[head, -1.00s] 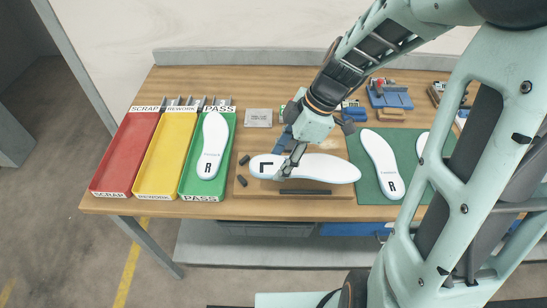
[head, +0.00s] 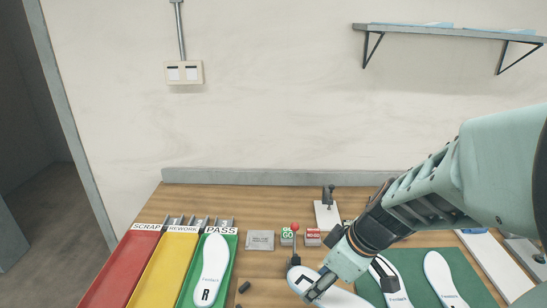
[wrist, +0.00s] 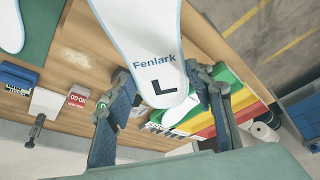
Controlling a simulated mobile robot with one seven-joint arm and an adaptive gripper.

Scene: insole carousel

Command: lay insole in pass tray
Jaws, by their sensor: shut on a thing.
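The white insole marked L (head: 340,299) is partly below the picture's edge in the head view. In the wrist view the same insole (wrist: 155,50) shows its Fenlark print and heel end. My gripper (head: 314,293) is shut on the heel end, with one finger on each side of it in the wrist view (wrist: 165,100). I cannot tell how high the insole is above the bench. The green PASS tray (head: 228,262) lies to the left of my gripper and holds a white insole marked R (head: 212,268). Its near end is cut off.
The yellow REWORK tray (head: 160,275) and red SCRAP tray (head: 115,275) lie left of the PASS tray. A metal plate (head: 260,240), GO block (head: 287,236) and NO-GO block (head: 313,237) stand behind. More insoles lie on a green mat (head: 411,262) at right.

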